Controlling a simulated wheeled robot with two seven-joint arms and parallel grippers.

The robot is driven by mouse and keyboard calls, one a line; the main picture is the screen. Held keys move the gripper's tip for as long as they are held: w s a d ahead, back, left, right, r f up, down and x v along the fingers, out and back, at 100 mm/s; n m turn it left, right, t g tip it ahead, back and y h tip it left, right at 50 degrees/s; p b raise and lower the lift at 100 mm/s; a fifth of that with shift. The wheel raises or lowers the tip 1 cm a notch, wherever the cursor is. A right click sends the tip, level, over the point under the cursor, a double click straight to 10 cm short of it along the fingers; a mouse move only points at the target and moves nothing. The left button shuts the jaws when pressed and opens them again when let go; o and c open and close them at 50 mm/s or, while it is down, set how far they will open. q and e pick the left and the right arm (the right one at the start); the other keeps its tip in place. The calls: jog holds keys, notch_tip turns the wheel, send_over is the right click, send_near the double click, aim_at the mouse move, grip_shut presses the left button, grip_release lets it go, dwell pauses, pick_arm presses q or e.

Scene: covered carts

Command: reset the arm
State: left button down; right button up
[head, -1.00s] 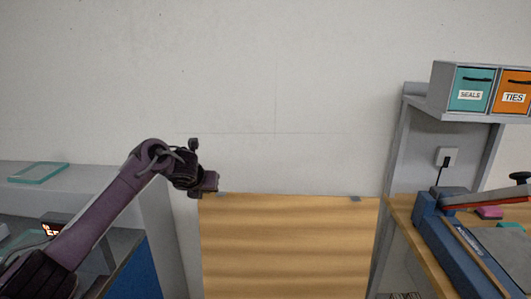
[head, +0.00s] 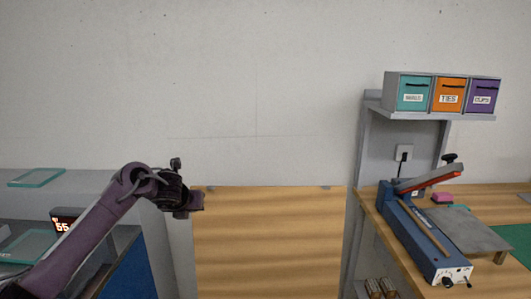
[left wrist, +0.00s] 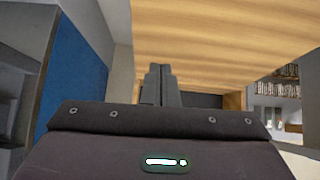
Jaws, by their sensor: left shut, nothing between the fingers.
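My left arm reaches in from the lower left of the head view, bent at the elbow. Its gripper (head: 190,203) is in the air in front of the left part of a wooden panel's top edge. In the left wrist view the two dark fingers (left wrist: 160,84) stand together, shut, with nothing between them. My right gripper is in neither view.
The wooden panel (head: 270,245) stands in the middle. On the left is a grey counter with a glass plate (head: 37,178) and a lit red display (head: 64,222). On the right, a bench holds a blue sealer (head: 425,235); labelled drawers (head: 447,96) sit on a shelf above.

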pick_arm(q)
jog(key=s+d+f+n+h, duration=0.2)
jog(key=s+d+f+n, duration=1)
jog(key=s+d+f, duration=0.4)
jog(key=s+a+f+n+g+y, duration=0.1)
jog(key=s+a+n+g, duration=0.1)
jog(key=s+a+n, duration=0.6)
jog(key=s+a+f+n+g, duration=0.1)
jog(key=s+f+n+g, duration=0.1)
jog(key=s+n, duration=0.65)
jog(key=s+a+f+n+g+y, duration=0.15)
jog(key=s+a+n, duration=0.35)
jog(key=s, duration=0.7)
notch_tip(320, 180, down, 30)
jog(key=s+g, duration=0.2)
jog(key=s+a+f, duration=0.1)
jog(key=s+f, duration=0.8)
jog(key=s+a+f, duration=0.2)
jog(key=s+f, duration=0.6)
jog(key=s, duration=0.2)
jog(key=shift+s+a+f+g, duration=0.25)
jog(key=shift+f+g, duration=0.1)
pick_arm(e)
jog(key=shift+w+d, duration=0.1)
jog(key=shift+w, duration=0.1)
